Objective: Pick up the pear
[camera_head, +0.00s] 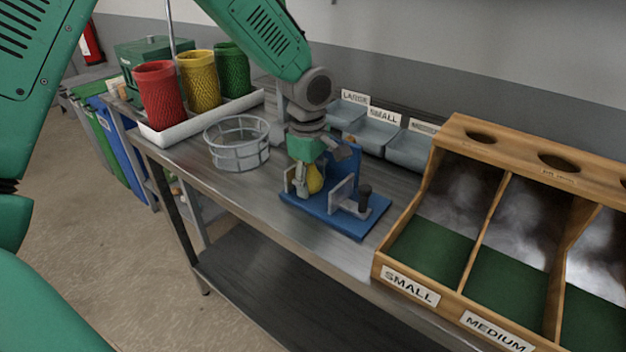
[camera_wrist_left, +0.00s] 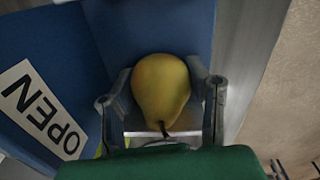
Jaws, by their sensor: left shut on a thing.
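A yellow pear (camera_head: 315,179) is at the blue fixture (camera_head: 352,222) on the metal table. My left gripper (camera_head: 306,176) reaches down over the fixture and is shut on the pear. In the left wrist view the pear (camera_wrist_left: 161,88) lies between the two grey fingers of my left gripper (camera_wrist_left: 162,105), its stem toward the green palm. Whether the pear touches the fixture's base cannot be told. My right gripper does not show.
A grey wire basket (camera_head: 238,144) stands left of the fixture. Red, yellow and green mesh cups (camera_head: 200,80) stand in a white tray behind it. A wooden sorting bin (camera_head: 440,246) with labelled compartments is at the right. Grey bins (camera_head: 376,136) line the back.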

